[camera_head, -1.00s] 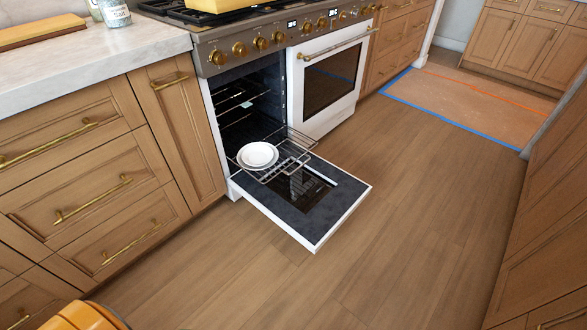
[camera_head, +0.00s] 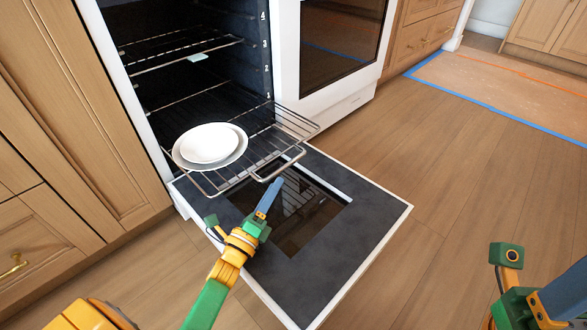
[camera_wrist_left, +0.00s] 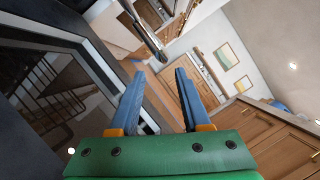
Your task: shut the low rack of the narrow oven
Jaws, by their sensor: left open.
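The narrow oven (camera_head: 292,55) stands open, its door (camera_head: 370,232) folded down flat above the floor. The low rack (camera_head: 291,128), a wire grid, is slid out over the door. White dishes (camera_head: 208,143), stacked, sit on its left part. My left gripper (camera_head: 275,188) is just in front of the rack's front bar, above the door glass; I cannot tell whether it touches. In the left wrist view its two blue fingers (camera_wrist_left: 160,75) are apart with nothing between them. My right gripper (camera_head: 567,296) is partly in view at the lower right, cut off by the frame edge.
An upper rack (camera_head: 180,50) is inside the oven, with a small pale item (camera_head: 197,57) on it. A white-framed second oven door (camera_head: 340,45) is shut to the right. Wooden cabinets (camera_head: 70,130) are on the left. The wooden floor (camera_head: 460,150) to the right is clear.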

